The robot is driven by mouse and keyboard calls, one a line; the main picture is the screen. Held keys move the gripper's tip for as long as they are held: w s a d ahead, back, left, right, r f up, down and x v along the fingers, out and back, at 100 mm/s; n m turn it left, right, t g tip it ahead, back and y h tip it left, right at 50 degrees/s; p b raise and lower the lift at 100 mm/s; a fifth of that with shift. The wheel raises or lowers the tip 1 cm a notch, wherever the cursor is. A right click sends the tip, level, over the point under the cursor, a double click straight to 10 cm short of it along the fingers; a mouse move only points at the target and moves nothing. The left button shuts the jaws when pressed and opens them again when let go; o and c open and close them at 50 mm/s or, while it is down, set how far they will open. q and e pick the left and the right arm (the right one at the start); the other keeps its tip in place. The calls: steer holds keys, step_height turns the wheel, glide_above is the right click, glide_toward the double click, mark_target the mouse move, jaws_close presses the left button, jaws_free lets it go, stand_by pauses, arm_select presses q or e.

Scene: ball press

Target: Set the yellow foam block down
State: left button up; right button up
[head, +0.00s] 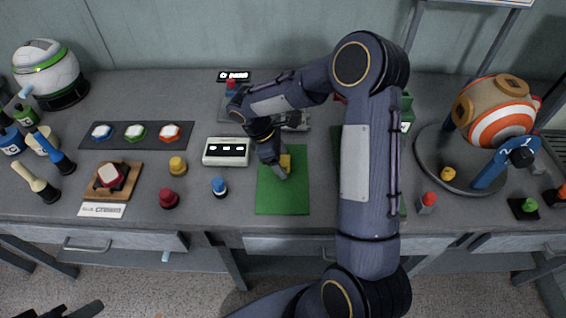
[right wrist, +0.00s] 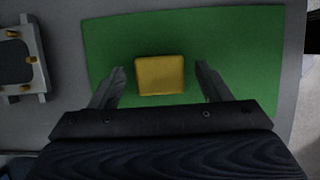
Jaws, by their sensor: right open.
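The yellow foam block (head: 286,162) rests on the green mat (head: 283,198) on the workbench. In the right wrist view the block (right wrist: 160,75) lies on the mat (right wrist: 230,45) between my two fingers, with a visible gap on each side. My right gripper (head: 281,170) is open around the block and reaches down over the mat. It also shows in the right wrist view (right wrist: 160,85). In the head view the gripper hides part of the block. A dark part at the bottom left edge of the head view may be my left gripper (head: 75,311); its jaws are unclear.
A white device (head: 226,152) with a dark display stands left of the mat. Blue (head: 219,187), red (head: 167,198) and yellow (head: 177,166) knobs stand nearby. A round stand with an orange-and-white ball (head: 497,112) is at right. My right arm hides part of the bench.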

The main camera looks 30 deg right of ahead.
steer(key=shift+c, duration=0.4)
steer(key=c, duration=1)
steer(key=shift+r, duration=0.1)
steer(key=shift+c, duration=0.2)
